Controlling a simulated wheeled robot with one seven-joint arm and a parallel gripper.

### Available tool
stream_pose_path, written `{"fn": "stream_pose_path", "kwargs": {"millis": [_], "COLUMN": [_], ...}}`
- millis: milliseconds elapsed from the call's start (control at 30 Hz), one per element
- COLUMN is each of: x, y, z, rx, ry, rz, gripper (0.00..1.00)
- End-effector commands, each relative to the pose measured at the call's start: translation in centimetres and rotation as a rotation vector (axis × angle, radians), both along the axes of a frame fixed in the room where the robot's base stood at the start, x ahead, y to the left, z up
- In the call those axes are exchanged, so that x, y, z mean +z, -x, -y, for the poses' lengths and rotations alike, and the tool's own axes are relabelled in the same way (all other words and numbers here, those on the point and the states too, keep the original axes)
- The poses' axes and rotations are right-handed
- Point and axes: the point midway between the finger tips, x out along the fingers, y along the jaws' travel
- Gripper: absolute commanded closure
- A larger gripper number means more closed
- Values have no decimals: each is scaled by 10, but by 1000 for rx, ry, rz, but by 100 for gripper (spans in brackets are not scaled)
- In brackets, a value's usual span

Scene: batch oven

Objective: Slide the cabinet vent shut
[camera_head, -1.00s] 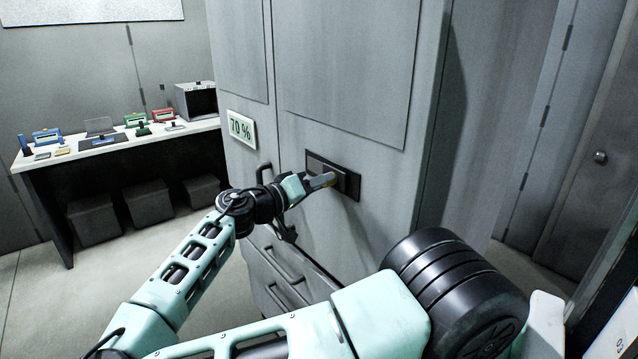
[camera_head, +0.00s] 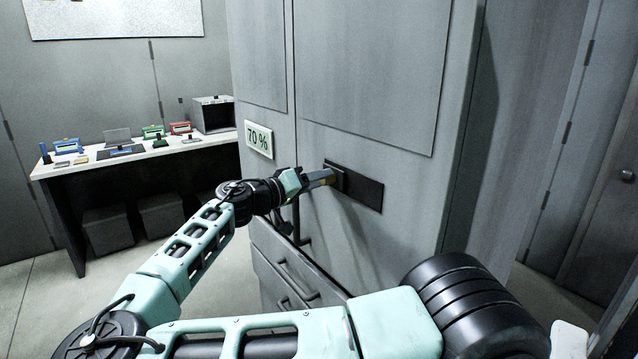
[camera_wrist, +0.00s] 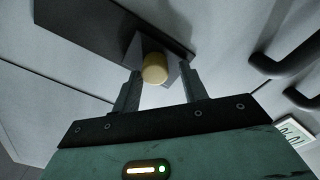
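The cabinet vent (camera_head: 363,190) is a dark rectangular plate on the grey cabinet's front. Its slider (camera_head: 340,172) stands at the plate's left end, with the bare dark part to its right. In the wrist view, the slider (camera_wrist: 172,72) is at the plate's right end and bears a round tan knob (camera_wrist: 154,68). My gripper (camera_head: 328,178) is at the slider. The knob is mostly hidden in the head view.
A sign (camera_head: 259,139) reading 70 % is on the cabinet (camera_head: 370,80), left of the vent. Drawers with bar handles (camera_head: 297,282) are below, close under my arm. A workbench (camera_head: 130,160) with small items stands at the far left. Open floor lies between.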

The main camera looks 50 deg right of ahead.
Motion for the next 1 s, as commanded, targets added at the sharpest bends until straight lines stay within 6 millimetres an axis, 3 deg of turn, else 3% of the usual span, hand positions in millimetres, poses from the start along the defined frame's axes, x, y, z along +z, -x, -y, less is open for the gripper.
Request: {"fn": "stream_pose_path", "kwargs": {"millis": [300,467,1000], "x": [0,-3,-5], "y": [2,-2,-30], "z": [-1,-14,-130], "rx": [-6,-4,-1], "ry": [-1,-1,-2], "rz": [0,0,0], "gripper": [50,50,50]}}
